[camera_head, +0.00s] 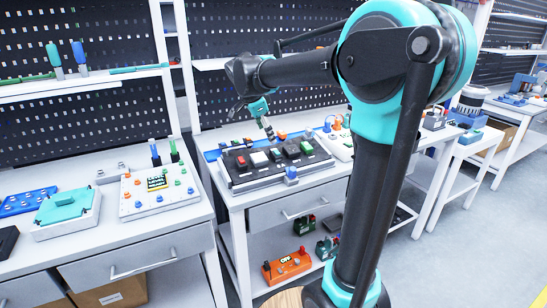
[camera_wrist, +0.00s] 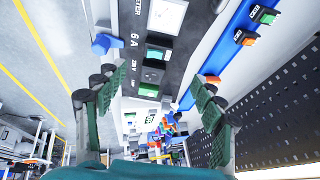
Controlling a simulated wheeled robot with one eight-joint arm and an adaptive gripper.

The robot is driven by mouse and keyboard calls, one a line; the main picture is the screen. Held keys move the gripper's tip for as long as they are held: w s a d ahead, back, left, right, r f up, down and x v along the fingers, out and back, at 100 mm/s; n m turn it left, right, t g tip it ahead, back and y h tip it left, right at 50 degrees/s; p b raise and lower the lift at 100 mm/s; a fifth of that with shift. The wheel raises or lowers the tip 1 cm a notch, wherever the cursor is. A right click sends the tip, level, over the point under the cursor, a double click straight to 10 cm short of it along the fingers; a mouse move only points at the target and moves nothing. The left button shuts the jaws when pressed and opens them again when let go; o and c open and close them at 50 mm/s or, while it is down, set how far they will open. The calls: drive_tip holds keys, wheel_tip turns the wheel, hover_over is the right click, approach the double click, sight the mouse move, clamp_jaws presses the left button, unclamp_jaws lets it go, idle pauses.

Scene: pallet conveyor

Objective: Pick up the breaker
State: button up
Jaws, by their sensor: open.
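My gripper (camera_wrist: 160,98) is open and empty, with its green ribbed fingers spread wide in the wrist view. In the head view, my gripper (camera_head: 265,126) hangs above the back edge of a dark panel. The dark panel (camera_head: 240,182) lies on the middle bench and carries a row of modules. In the wrist view, a black module with a green face (camera_wrist: 153,74) on the panel lies between and beyond the fingers, near printed "6 A" and "230 V" text. It may be the breaker; I cannot tell for sure. No module touches the fingers.
A blue rail (camera_wrist: 222,45) with small green and orange parts runs beside the panel. A blue knob (camera_head: 291,174) stands at the panel's front edge. A white board (camera_head: 133,207) with coloured knobs lies on the left bench. A black pegboard (camera_wrist: 275,120) rises behind.

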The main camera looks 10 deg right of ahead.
sight(275, 151)
drive_tip(key=x, duration=1.1)
drive_tip(key=shift+d+f, duration=0.25)
drive_tip(key=shift+d, duration=0.1)
drive_tip(key=c, duration=1.2)
